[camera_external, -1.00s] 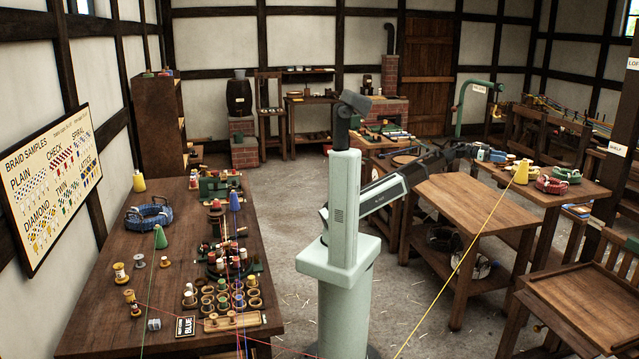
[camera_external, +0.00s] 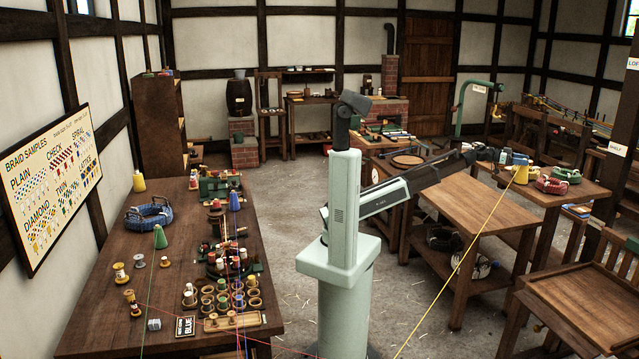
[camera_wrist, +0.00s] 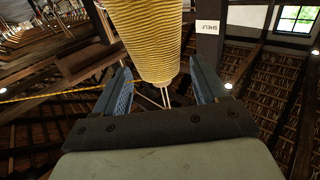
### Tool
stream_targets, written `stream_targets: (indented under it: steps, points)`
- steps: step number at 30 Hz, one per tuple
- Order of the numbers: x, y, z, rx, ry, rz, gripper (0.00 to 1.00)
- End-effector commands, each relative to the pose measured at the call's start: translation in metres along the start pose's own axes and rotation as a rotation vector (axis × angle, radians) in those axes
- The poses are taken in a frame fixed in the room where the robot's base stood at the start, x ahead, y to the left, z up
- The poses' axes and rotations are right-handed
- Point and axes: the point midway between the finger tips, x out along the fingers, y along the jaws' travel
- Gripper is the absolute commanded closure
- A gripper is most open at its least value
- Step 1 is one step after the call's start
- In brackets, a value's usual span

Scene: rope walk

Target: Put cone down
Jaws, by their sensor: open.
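The yellow cone of yarn (camera_external: 521,173) appears upright at the near left end of the far right table (camera_external: 575,197). A yellow strand runs from it down toward the bottom of the external view. My gripper (camera_external: 511,158) is open beside the upper left of the cone. In the wrist view, the cone (camera_wrist: 148,35) is large at the top, with its narrow end lying between the blue fingers of my gripper (camera_wrist: 160,70). Gaps show on both sides, so the fingers do not seem to grip it. Whether the cone's base touches the table is hard to tell.
Red and green coiled bundles (camera_external: 558,180) lie to the right of the cone. A lower wooden bench (camera_external: 480,205) stands in front, its top clear. A green curved post (camera_external: 462,108) rises behind.

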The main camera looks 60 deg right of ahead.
Motion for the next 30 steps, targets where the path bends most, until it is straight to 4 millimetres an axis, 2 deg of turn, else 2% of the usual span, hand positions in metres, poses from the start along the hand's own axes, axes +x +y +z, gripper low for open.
stream_targets:
  steps: [1,6,14,30]
  points:
    - [0.010,-0.002,-0.002,0.000,0.000,0.001,0.28]
    - [0.030,-0.002,-0.001,-0.001,0.000,0.000,0.28]
    - [0.032,-0.001,-0.001,-0.001,0.000,-0.001,0.28]
    - [0.032,-0.001,-0.001,-0.001,0.000,-0.001,0.78]
